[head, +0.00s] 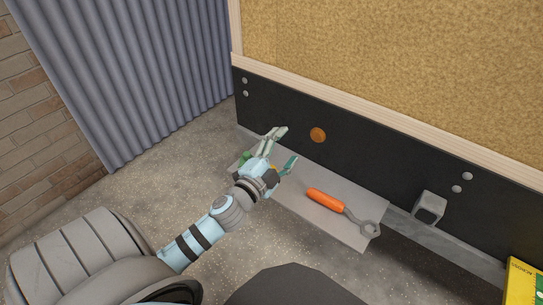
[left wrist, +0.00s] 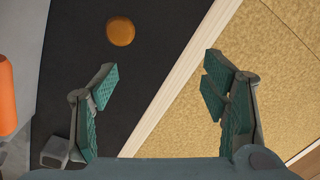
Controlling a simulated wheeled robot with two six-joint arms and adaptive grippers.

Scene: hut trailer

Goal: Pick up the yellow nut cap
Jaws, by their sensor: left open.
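My left gripper (head: 285,148) is open and empty, above the far left part of a grey step, with its fingers toward the black panel. In the left wrist view its two fingers (left wrist: 158,78) are spread wide with nothing between them. A small yellow-orange bit (head: 274,167) shows behind the gripper; it may be the yellow nut cap, but it is mostly hidden and I cannot tell. A round orange disc (head: 318,135) is on the black panel, right of the fingertips; it also shows in the left wrist view (left wrist: 120,31), beyond the left finger. My right gripper is not in view.
The grey step (head: 355,237) holds an orange-handled wrench (head: 325,200). The black panel (head: 400,172) stands behind the step. A square metal tube (head: 429,207) and a yellow box (head: 523,280) are at right.

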